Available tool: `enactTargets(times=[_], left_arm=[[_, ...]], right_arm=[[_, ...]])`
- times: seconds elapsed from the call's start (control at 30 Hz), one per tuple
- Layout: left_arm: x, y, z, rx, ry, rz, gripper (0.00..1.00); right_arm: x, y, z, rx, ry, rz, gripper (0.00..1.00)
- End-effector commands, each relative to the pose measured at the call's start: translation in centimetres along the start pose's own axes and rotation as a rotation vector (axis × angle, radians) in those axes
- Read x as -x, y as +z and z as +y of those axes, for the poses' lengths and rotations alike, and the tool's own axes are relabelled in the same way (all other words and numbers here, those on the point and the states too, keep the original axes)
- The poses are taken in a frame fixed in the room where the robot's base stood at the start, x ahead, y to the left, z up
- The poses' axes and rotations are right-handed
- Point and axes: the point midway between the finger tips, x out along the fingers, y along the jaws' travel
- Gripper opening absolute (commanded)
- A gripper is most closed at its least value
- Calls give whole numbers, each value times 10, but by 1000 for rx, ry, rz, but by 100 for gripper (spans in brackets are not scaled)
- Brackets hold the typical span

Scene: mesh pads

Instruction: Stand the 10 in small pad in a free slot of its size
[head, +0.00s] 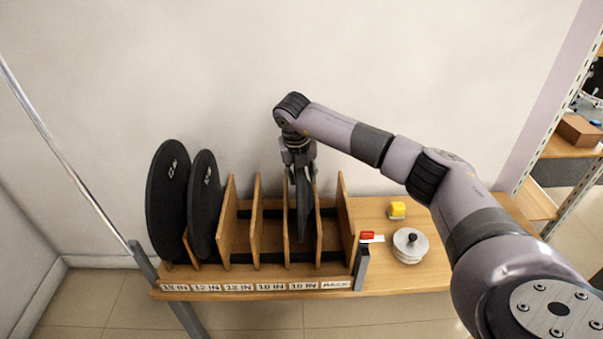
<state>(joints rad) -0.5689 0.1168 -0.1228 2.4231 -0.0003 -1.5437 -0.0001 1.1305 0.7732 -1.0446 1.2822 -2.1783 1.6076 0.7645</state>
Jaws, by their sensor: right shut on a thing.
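My right gripper (299,166) is above the wooden rack (345,235), pointing down and shut on the top of a thin dark pad (304,210). The pad is nearly edge-on and upright, between two dividers of the slot over the right-hand "10 IN" label (304,286). I cannot tell whether its lower edge touches the slot floor. The slot over the other "10 IN" label (271,287) looks empty. My left gripper is not in view.
Two larger black pads, one far left (167,200) and one beside it (205,205), stand in the left slots. A wall stands behind.

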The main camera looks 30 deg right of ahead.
Motion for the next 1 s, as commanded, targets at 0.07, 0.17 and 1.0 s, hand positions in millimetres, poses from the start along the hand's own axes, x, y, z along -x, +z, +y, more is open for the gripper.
enactTargets(times=[0.07, 0.17, 1.0], left_arm=[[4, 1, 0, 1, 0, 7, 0], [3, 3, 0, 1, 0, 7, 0], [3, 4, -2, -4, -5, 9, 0]], right_arm=[[-6, 0, 1, -1, 2, -3, 0], [-12, -2, 2, -1, 2, -3, 0], [-26, -5, 4, -1, 2, -4, 40]])
